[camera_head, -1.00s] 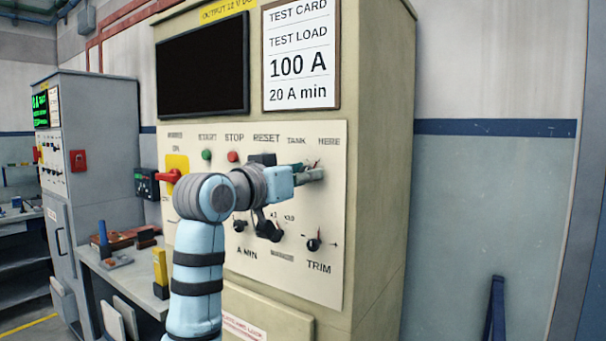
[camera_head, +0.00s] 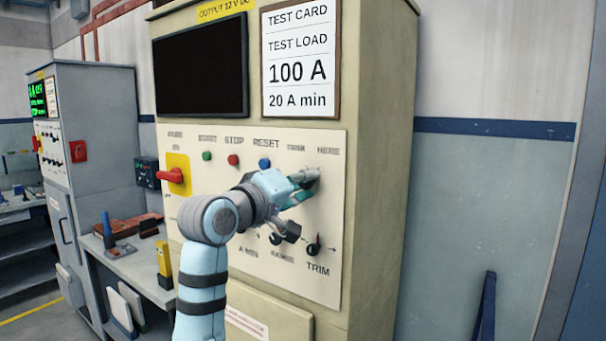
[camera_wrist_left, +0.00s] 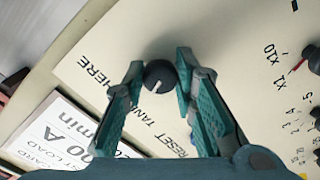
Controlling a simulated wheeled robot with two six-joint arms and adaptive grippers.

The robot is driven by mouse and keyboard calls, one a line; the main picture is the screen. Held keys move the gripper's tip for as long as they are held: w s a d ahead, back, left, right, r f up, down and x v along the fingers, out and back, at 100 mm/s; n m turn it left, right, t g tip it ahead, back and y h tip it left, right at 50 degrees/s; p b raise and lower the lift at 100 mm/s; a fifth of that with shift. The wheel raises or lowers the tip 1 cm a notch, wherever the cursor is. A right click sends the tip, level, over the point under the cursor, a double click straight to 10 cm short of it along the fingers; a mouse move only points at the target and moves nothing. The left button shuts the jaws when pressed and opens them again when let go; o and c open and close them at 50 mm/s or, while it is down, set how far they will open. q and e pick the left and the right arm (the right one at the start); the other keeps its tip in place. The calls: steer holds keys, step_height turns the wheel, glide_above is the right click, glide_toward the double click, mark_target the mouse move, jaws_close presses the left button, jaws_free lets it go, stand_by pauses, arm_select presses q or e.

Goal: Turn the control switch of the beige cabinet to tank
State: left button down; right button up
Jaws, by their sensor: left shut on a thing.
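The beige cabinet (camera_head: 375,170) stands in the middle of the head view, with a cream panel that carries the TANK and HERE labels. The control switch (camera_wrist_left: 160,75) is a round black knob with a white mark, seen in the left wrist view beside the TANK and HERE lettering; which label the mark points to is hard to tell. My right gripper is out of view.
Green START, red STOP and blue RESET buttons (camera_head: 264,163) sit left of the gripper. A red switch (camera_head: 170,175) is further left. Smaller black knobs, including TRIM (camera_head: 313,249), lie below. A side bench (camera_head: 150,284) holds tools.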

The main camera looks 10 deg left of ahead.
arm_select(q)
steer(key=shift+n+p, duration=0.45)
steer(key=shift+n, duration=0.25)
steer(key=c, duration=1.3)
jaws_free()
steer(key=shift+s+a, duration=0.1)
steer(key=v, duration=1.2)
steer(key=shift+f, duration=0.1)
steer(key=shift+w, duration=0.2)
